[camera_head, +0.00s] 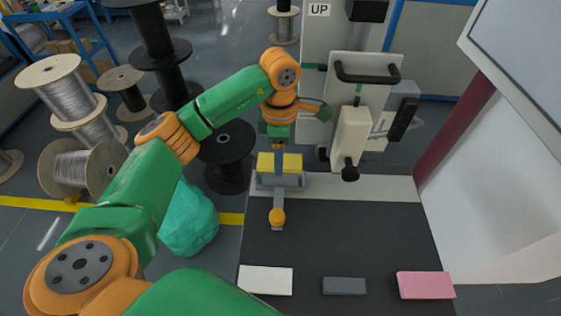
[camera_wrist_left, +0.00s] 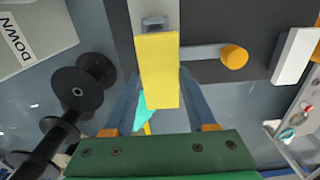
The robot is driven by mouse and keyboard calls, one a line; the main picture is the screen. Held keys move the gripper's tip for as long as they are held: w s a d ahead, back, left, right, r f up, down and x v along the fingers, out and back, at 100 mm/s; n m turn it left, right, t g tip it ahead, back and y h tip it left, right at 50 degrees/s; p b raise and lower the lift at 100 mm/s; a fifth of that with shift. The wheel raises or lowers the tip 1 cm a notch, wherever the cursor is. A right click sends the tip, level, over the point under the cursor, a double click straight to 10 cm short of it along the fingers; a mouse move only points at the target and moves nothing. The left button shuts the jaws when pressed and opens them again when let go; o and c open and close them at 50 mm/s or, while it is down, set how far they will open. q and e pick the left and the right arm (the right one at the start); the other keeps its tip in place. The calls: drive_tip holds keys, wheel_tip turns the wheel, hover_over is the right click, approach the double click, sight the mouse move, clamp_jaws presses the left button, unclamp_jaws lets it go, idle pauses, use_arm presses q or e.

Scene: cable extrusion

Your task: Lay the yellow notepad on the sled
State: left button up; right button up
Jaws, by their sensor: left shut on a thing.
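The yellow notepad (camera_head: 279,163) is at the grey sled (camera_head: 280,183), at the back left of the dark table. In the left wrist view the notepad (camera_wrist_left: 159,70) lies between my two fingers and covers most of the sled (camera_wrist_left: 155,22). A grey lever with an orange knob (camera_head: 277,216) reaches forward from the sled. My left gripper (camera_head: 278,150) points down and is shut on the notepad. I cannot tell whether the notepad rests on the sled or is just above it. My right gripper is not in view.
A white block (camera_head: 265,281), a dark grey block (camera_head: 344,286) and a pink block (camera_head: 426,285) lie along the table's front. The dark table between them and the sled is clear. A pale machine with a black handle (camera_head: 367,74) stands behind the table.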

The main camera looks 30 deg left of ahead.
use_arm(q)
wheel_tip(320, 180, down, 4)
drive_tip(key=shift+r+p, duration=0.2)
drive_tip(key=shift+p, duration=0.85)
drive_tip(key=shift+w+f, duration=0.1)
drive_tip(key=shift+f, duration=0.25)
drive_tip(key=shift+f+b, duration=0.2)
drive_tip(key=shift+b, duration=0.2)
drive_tip(key=o, duration=1.3)
drive_tip(key=shift+o, duration=0.2)
